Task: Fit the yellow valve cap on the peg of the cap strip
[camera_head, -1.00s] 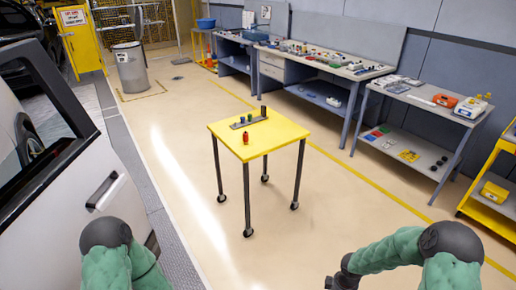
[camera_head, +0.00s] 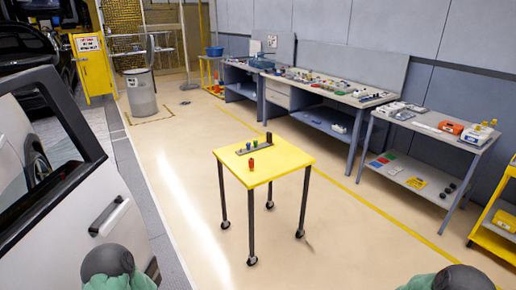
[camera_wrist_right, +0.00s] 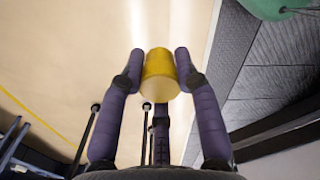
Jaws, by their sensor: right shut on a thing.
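The yellow valve cap (camera_wrist_right: 160,77) shows in the right wrist view as a plain yellow cylinder. My right gripper (camera_wrist_right: 161,72) is shut on it, with one dark finger on each side. The cap strip (camera_head: 241,152) looks like a dark bar on the yellow table (camera_head: 285,162) in the head view, with small blue and green pieces (camera_head: 252,145) and a taller dark block (camera_head: 269,139) at its far end. The peg is too small to make out. My left gripper is out of view.
A small red object (camera_head: 251,164) stands on the yellow table in front of the strip. A white car door (camera_head: 85,225) is at the left. Workbenches (camera_head: 330,95) line the back wall. The floor around the wheeled table is mostly clear.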

